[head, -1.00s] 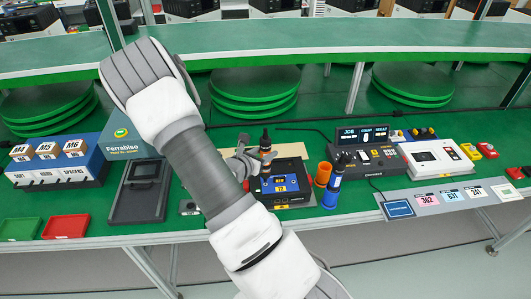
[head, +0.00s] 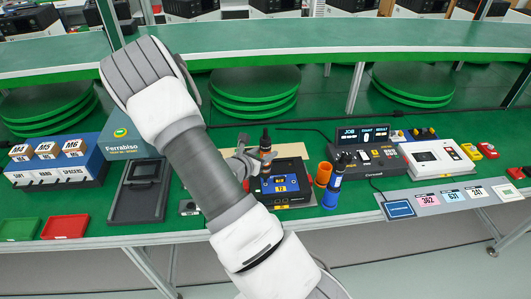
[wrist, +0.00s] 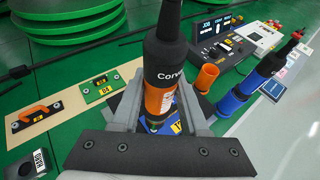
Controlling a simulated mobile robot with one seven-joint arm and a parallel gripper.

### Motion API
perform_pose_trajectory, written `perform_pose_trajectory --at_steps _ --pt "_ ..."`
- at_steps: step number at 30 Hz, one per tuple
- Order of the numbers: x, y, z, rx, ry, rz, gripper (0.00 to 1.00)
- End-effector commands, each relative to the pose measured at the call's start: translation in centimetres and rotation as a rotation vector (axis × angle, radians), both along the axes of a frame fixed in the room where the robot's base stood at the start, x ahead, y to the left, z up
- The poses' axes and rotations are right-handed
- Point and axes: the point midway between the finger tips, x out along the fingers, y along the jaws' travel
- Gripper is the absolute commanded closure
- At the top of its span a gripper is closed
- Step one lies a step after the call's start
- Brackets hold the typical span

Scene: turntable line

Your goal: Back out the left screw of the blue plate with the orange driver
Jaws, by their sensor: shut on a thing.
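My gripper (wrist: 160,112) is shut on the orange driver (wrist: 158,100), which has a black upper body and an orange band. The driver stands roughly upright between the fingers; it also shows in the head view (head: 266,141), beside my arm. The blue plate (head: 281,185), with a yellow label, lies on a dark fixture below the driver. In the wrist view only parts of the blue plate show behind the driver and fingers. The driver's tip and the left screw are hidden, so I cannot tell whether they touch.
An orange cup (head: 323,174) and a blue driver (head: 333,187) stand close to the right of the fixture. A beige board (wrist: 70,108) holds an orange-handled plate (wrist: 38,117) and a green plate (wrist: 100,87). A control console (head: 368,158) is farther right.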

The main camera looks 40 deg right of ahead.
Motion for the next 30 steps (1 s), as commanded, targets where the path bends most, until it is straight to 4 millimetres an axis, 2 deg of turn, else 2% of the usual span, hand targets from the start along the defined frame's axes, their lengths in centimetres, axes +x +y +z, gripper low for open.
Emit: perform_pose_trajectory --at_steps 30 --pt "0.01 -0.01 -0.43 0.0 -0.001 0.0 1.0"
